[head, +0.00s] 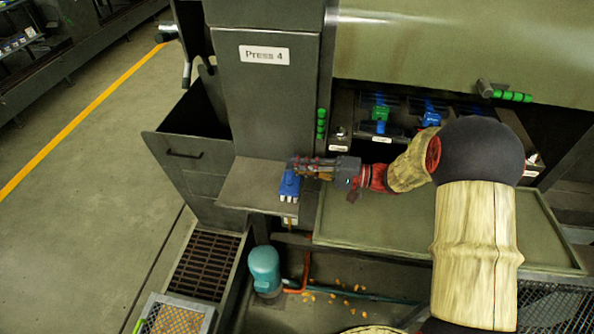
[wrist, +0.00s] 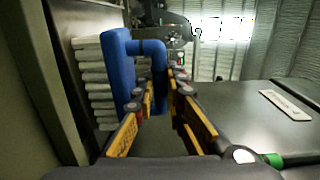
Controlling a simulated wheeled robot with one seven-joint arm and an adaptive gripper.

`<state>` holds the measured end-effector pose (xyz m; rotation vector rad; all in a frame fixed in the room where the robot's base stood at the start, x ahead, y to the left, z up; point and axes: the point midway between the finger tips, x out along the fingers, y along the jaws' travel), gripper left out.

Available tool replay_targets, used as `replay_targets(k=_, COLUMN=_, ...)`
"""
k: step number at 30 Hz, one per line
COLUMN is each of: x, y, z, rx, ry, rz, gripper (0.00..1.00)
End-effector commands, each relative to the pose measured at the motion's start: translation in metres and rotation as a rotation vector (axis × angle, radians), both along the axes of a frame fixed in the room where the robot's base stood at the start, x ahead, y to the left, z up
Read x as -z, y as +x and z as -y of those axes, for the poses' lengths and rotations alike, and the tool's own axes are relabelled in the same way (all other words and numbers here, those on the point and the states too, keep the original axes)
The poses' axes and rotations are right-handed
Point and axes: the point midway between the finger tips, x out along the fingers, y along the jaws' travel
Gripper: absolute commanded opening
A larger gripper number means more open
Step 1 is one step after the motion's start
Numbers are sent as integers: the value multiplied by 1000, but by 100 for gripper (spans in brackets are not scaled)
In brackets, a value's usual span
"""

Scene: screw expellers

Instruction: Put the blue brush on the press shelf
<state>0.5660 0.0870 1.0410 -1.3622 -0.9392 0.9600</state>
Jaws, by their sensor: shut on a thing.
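The blue brush (head: 289,184) has a blue body and white bristles. In the head view it is at the right part of the grey press shelf (head: 243,187), below the Press 4 label. My gripper (head: 297,165) reaches in from the right and is shut on the brush's handle. In the wrist view the brush (wrist: 120,70) stands at the left, bristles to the left, its handle bent down between the fingers of my gripper (wrist: 162,92). I cannot tell whether the brush touches the shelf.
The press column (head: 266,100) rises behind the shelf. A dark bin (head: 188,150) is left of it. A recess to the right holds a green-handled tool (head: 380,113) and a blue-handled tool (head: 431,119). A teal motor (head: 264,270) stands below. The shelf's left part is clear.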

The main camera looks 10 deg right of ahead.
Motion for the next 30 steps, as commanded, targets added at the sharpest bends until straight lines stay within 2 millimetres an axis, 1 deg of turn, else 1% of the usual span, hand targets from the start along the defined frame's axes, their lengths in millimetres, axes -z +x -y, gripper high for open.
replay_targets(k=1, x=4, y=0, z=0, rx=0, ry=1, rz=1, gripper=0)
replay_targets(k=8, x=3, y=0, z=0, rx=0, ry=0, rz=2, gripper=0)
replay_targets(k=12, x=7, y=0, z=0, rx=0, ry=0, rz=2, gripper=0)
replay_targets(k=13, x=6, y=0, z=0, rx=0, ry=0, rz=1, gripper=14)
replay_targets(k=21, x=6, y=0, z=0, rx=0, ry=0, rz=1, gripper=29)
replay_targets(k=22, x=6, y=0, z=0, rx=0, ry=0, rz=1, gripper=31)
replay_targets(k=30, x=6, y=0, z=0, rx=0, ry=0, rz=0, gripper=31)
